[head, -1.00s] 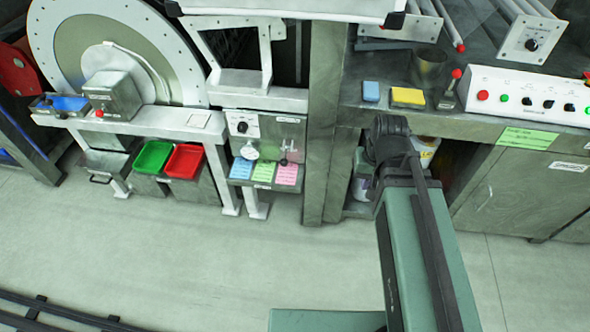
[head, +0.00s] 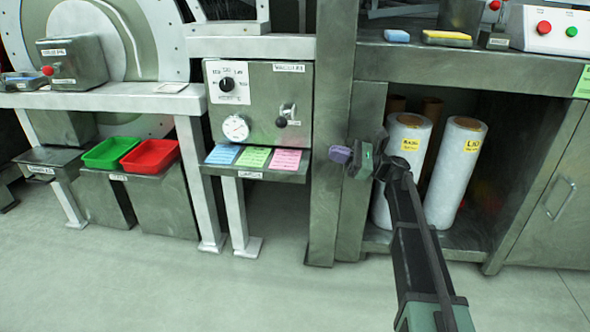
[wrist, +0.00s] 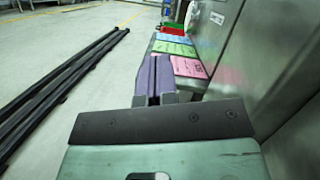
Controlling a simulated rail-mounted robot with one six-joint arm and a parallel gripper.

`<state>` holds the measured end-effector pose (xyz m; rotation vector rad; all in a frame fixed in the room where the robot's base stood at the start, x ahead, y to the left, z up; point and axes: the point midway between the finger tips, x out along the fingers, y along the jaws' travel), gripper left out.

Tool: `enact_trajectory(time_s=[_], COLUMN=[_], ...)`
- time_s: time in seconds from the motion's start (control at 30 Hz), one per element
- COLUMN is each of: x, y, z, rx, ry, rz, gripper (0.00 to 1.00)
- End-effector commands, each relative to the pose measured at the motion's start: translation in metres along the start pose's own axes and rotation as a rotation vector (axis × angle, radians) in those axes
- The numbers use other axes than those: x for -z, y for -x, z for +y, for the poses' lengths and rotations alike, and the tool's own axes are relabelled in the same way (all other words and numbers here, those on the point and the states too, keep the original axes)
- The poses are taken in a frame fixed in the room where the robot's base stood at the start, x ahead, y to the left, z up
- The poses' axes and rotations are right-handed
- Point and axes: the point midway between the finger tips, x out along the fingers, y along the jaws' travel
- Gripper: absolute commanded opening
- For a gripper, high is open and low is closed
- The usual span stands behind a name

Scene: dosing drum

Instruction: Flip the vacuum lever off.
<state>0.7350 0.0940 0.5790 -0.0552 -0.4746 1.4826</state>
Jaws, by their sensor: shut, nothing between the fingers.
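The vacuum lever (head: 287,112) is on the right half of a grey control panel (head: 262,98), under a small printed label. It is a short metal handle with a dark knob at its lower left end. I cannot make out the lever in the wrist view. My gripper (head: 341,154) is to the right of the panel and lower than the lever, in front of a grey post. Its purple fingers (wrist: 153,77) are together and empty, apart from the lever.
A shelf below holds blue, green and pink cards (head: 286,161). Wrapped rolls (head: 405,150) stand in the cabinet at right. Green and red trays (head: 150,156) are at left.

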Motion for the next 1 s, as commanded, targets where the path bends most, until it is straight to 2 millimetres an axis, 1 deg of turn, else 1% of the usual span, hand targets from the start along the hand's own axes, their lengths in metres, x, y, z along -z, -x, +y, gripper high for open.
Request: enact_trajectory(time_s=[0.03,0.13,0.33,0.47,0.57,0.93,0.97,1.0], x=[0.003,-0.002,-0.003,-0.004,-0.005,-0.007,-0.017,-0.023], y=[0.002,0.001,0.0,-0.009,-0.025,-0.105,-0.11,-0.114], z=[-0.001,-0.002,-0.002,-0.002,-0.002,-0.003,-0.004,-0.004], rx=[0.003,0.004,0.004,0.002,0.001,0.001,0.001,0.002], ry=[-0.007,-0.01,-0.008,-0.008,-0.007,-0.007,-0.006,-0.006], rz=[-0.01,-0.015,-0.013,-0.013,-0.013,-0.012,-0.012,-0.012], gripper=[0.0,0.0,0.0,0.0,0.0,0.0,0.0,0.0])
